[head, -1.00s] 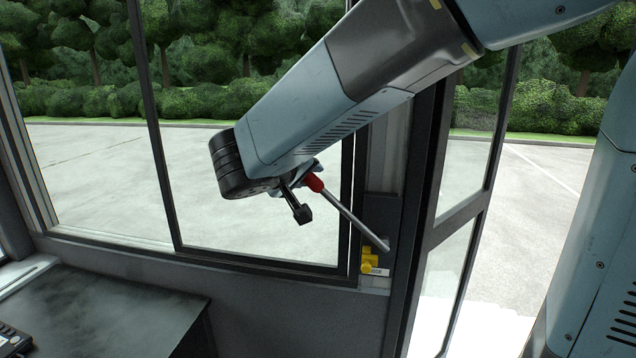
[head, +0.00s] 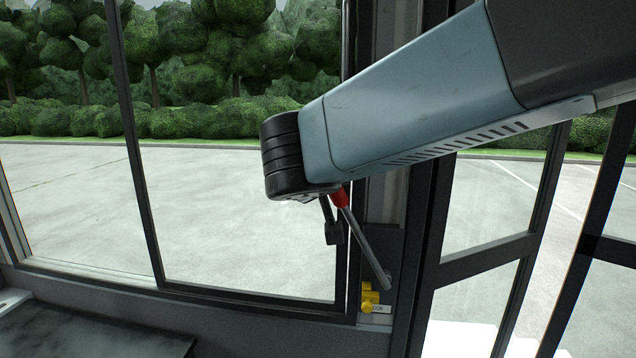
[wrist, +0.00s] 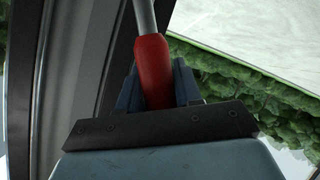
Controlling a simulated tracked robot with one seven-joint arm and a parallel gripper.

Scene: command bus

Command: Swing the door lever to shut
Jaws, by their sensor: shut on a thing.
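The door lever (head: 367,246) is a grey metal rod with a red grip (head: 339,197), beside the doorway in the head view. It rises from its pivot on the dark post and leans up to the left. My gripper (wrist: 156,92) is shut on the red grip, its blue-grey fingers on either side of it in the wrist view. In the head view my forearm hides most of the gripper. The glazed door panels (head: 484,268) stand to the right, with dark frames and bright ground showing between them.
A yellow fitting (head: 369,298) with a small white label (head: 381,309) sits just below the lever's pivot. A framed window (head: 240,220) is to the left. A dark desk top (head: 95,330) is at lower left.

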